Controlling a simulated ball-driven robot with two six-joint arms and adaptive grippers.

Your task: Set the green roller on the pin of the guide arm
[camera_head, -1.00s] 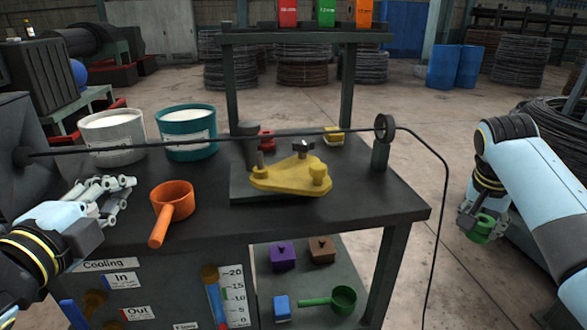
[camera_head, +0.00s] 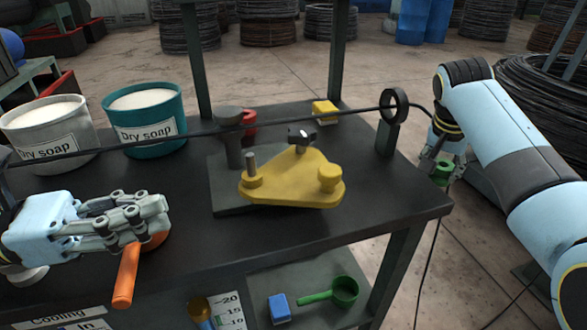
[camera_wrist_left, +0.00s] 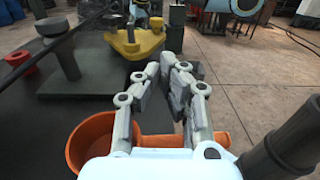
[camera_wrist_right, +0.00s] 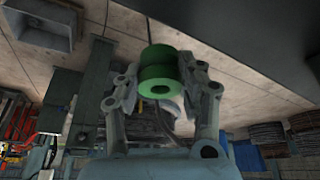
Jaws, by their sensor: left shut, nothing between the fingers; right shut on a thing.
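The yellow guide arm (camera_head: 292,190) lies on a dark base plate on the workbench. A grey upright pin (camera_head: 251,163) stands at its left end, bare. The guide arm also shows in the left wrist view (camera_wrist_left: 135,46). My right gripper (camera_head: 440,168) is shut on the green roller (camera_head: 443,173), beyond the bench's right edge. In the right wrist view the roller (camera_wrist_right: 160,72) sits between the fingers, its hole visible. My left gripper (camera_head: 160,215) is shut and empty, above the orange scoop (camera_head: 127,270), left of the guide arm.
A black cable (camera_head: 180,136) runs across the bench behind the guide arm, through a ring post (camera_head: 393,105). A dark post (camera_head: 231,135), a red part (camera_head: 249,121) and a yellow block (camera_head: 325,112) stand behind. Two soap tubs (camera_head: 150,135) stand at left. The bench's front right is clear.

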